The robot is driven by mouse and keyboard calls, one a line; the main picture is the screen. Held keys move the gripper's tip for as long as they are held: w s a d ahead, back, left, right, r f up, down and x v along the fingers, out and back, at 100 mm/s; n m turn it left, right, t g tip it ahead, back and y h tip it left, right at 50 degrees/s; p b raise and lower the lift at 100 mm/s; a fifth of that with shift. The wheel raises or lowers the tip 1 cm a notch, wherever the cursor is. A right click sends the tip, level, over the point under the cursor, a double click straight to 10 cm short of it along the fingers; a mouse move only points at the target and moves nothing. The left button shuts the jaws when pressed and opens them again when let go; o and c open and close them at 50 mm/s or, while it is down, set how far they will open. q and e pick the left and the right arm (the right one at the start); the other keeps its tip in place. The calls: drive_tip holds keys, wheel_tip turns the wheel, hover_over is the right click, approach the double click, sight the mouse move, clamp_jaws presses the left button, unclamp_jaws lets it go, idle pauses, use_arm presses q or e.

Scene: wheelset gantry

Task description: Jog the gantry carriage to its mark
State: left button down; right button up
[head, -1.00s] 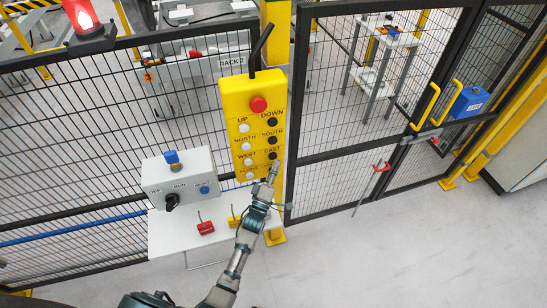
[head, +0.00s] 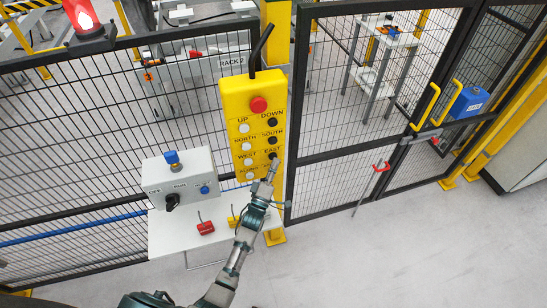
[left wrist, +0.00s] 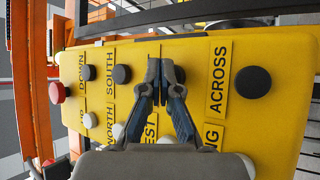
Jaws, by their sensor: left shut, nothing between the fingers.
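The yellow pendant (head: 235,100) hangs upright on the fence post, with a red stop button (head: 259,104) at its top. White buttons sit on its left and black ones on its right, labelled UP, DOWN, NORTH, SOUTH, WEST and EAST. My left gripper (head: 275,164) is shut and empty, its tips at the EAST button (head: 272,156). In the left wrist view the fingers (left wrist: 161,68) hide most of that button; contact cannot be told. The SOUTH button (left wrist: 121,74) and ACROSS button (left wrist: 252,82) lie on either side. I cannot identify the gantry carriage. My right gripper is not in view.
A grey switch box (head: 182,178) with a black selector knob stands left of the pendant above a white shelf (head: 175,238) holding a red padlock (head: 206,228). Black mesh fencing (head: 75,150) closes off the cell behind. A red beacon (head: 83,18) is lit. The floor at right is clear.

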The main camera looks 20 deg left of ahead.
use_arm(q)
drive_tip(key=shift+w+a, duration=0.25)
drive_tip(key=shift+w, duration=0.1)
idle(0.7)
drive_tip(key=shift+s+d, duration=0.1)
drive_tip(key=shift+s, duration=0.05)
idle(2.8)
drive_tip(key=shift+s+d+p, duration=0.3)
drive_tip(key=shift+s+d, duration=0.05)
drive_tip(key=shift+s, duration=0.2)
drive_tip(key=s+d+p, duration=0.1)
drive_tip(key=s, duration=0.1)
drive_tip(key=s+d+p, duration=0.1)
drive_tip(key=s+d, duration=0.1)
drive_tip(key=shift+s, duration=0.1)
idle(0.3)
drive_tip(key=shift+a, duration=0.1)
idle(1.7)
